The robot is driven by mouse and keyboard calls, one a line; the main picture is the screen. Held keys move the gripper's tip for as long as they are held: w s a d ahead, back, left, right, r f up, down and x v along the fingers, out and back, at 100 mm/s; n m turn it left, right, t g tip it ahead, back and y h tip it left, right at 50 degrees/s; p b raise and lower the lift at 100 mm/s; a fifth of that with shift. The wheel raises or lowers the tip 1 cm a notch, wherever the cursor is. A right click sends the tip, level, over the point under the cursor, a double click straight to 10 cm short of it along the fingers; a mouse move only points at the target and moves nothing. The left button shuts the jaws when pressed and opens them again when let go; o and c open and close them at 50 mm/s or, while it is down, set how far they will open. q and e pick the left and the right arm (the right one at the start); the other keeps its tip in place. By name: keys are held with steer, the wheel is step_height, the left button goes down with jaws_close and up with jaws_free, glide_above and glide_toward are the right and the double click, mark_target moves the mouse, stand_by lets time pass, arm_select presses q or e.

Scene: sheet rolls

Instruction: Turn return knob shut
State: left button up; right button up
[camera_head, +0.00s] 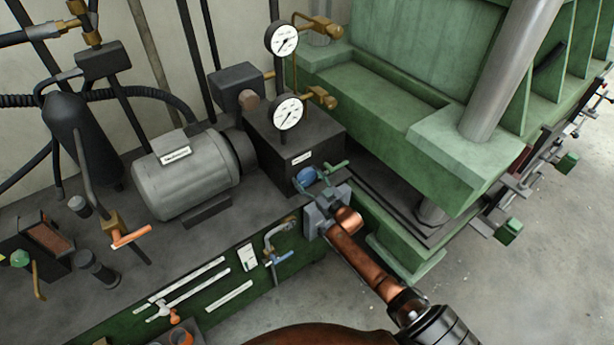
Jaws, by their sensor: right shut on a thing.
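A blue round knob (306,176) sits low on the front of the dark block with the gauges, below a small white label that is too small to read. I take it for the return knob. My right gripper (321,183) reaches up to it from the lower right and is shut on it. The gripper body and thin green bars beside the fingers partly cover the knob, so its exact turn cannot be told. My left gripper is not in view.
Two white gauges (282,39) stand above the dark block (320,139). A grey motor (186,177) is to the left. A green press frame (400,130) rises close on the right. Open floor lies at lower right.

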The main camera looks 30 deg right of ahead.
steer(key=m+p, duration=0.1)
steer(key=m, duration=0.2)
steer(key=shift+m, duration=0.4)
steer(key=m+p, duration=0.1)
steer(key=m, duration=1.3)
steer(key=shift+b, duration=0.3)
steer(key=shift+m, duration=0.3)
steer(key=o, duration=1.2)
steer(key=s, duration=1.2)
steer(key=shift+d, duration=0.45)
